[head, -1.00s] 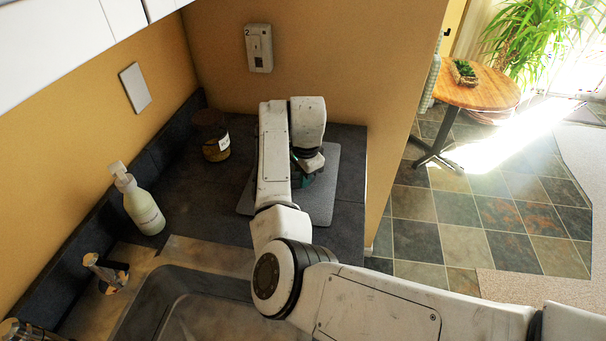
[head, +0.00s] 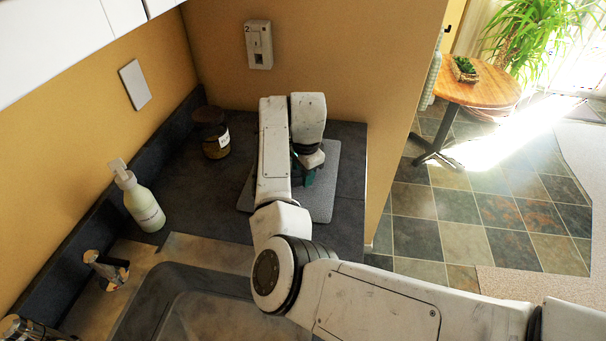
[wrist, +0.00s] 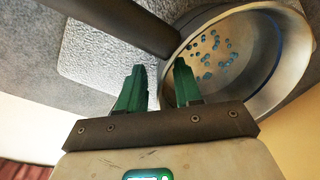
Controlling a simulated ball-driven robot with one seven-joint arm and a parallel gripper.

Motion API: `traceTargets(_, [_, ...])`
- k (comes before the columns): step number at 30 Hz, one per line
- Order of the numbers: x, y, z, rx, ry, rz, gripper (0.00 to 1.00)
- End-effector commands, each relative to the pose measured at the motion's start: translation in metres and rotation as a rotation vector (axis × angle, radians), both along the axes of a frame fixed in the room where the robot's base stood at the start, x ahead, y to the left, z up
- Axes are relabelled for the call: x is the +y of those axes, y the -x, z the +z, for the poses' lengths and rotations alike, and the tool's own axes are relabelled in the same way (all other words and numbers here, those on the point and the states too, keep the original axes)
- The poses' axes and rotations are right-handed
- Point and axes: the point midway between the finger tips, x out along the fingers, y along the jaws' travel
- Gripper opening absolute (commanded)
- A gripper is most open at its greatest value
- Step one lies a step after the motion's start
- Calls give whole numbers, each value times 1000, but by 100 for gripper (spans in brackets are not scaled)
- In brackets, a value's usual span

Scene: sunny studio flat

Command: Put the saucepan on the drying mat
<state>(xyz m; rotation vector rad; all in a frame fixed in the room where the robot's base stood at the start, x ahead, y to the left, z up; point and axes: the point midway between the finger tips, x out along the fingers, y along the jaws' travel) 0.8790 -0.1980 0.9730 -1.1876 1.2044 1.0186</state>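The saucepan (wrist: 255,60) shows in the wrist view at upper right, a metal pan with a pale rim and small blue specks inside. Its dark handle (wrist: 130,22) runs to the upper left. The pan appears to rest on the grey textured drying mat (wrist: 95,62). In the head view the mat (head: 322,200) lies on the dark counter, and my arm hides the pan. My gripper (wrist: 159,65) has green fingers spread apart, with nothing visible between them, just short of the handle near the pan. It also shows, partly hidden, in the head view (head: 307,176).
A dark-lidded jar (head: 213,140) stands left of the mat, near the wall. A soap bottle (head: 144,205), a tap (head: 105,268) and the sink (head: 190,300) are nearer. The back wall and the counter's right edge bound the mat area. Dark counter is bare between jar and mat.

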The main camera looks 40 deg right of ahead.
Motion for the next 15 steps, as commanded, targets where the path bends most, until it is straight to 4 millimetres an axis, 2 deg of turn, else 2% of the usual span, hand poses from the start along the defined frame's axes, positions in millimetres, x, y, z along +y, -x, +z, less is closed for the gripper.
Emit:
traceTargets(5, [1, 2, 27, -6, 2, -1, 34])
traceTargets(15, [3, 10, 92, -4, 0, -1, 34])
